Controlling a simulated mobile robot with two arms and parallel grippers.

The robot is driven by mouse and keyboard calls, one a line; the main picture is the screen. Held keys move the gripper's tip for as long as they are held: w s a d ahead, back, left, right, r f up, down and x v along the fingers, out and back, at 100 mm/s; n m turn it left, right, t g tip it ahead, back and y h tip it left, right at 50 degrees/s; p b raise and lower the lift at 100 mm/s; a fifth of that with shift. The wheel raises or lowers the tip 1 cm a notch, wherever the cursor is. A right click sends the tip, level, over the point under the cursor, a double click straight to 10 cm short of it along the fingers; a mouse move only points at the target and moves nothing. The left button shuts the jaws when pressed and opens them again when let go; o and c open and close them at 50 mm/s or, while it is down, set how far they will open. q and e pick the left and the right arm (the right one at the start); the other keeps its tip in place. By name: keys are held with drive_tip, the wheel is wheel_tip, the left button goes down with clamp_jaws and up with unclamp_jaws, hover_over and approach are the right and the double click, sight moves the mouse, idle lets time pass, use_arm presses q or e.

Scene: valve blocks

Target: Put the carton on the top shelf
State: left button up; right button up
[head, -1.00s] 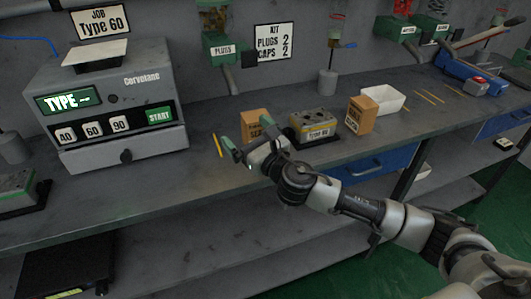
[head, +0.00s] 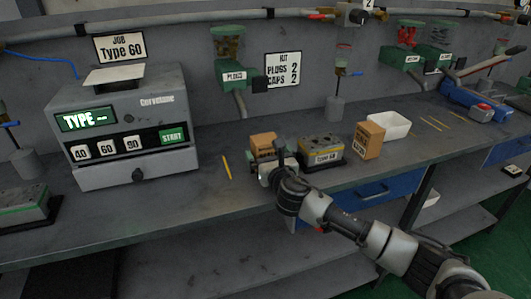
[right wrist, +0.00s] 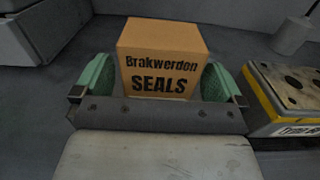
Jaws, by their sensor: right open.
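A brown carton (head: 263,140) stands on the grey bench, left of a valve block. A second brown carton (head: 368,141) stands further right on the bench. My left gripper is not in view. I cannot make out which surface is the top shelf.
The valve block (head: 321,151) sits close to the right of the gripper. A white tray (head: 398,126) is behind the second carton. A yellow stick (head: 227,167) lies left of the gripper. The Cervotane machine (head: 125,125) stands further left. A lower shelf (head: 240,256) runs under the bench.

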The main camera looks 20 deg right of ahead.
drive_tip(key=shift+w+a, duration=0.1)
drive_tip(key=shift+w, duration=1.15)
drive_tip(key=shift+c, duration=0.5)
drive_tip(key=c, duration=1.1)
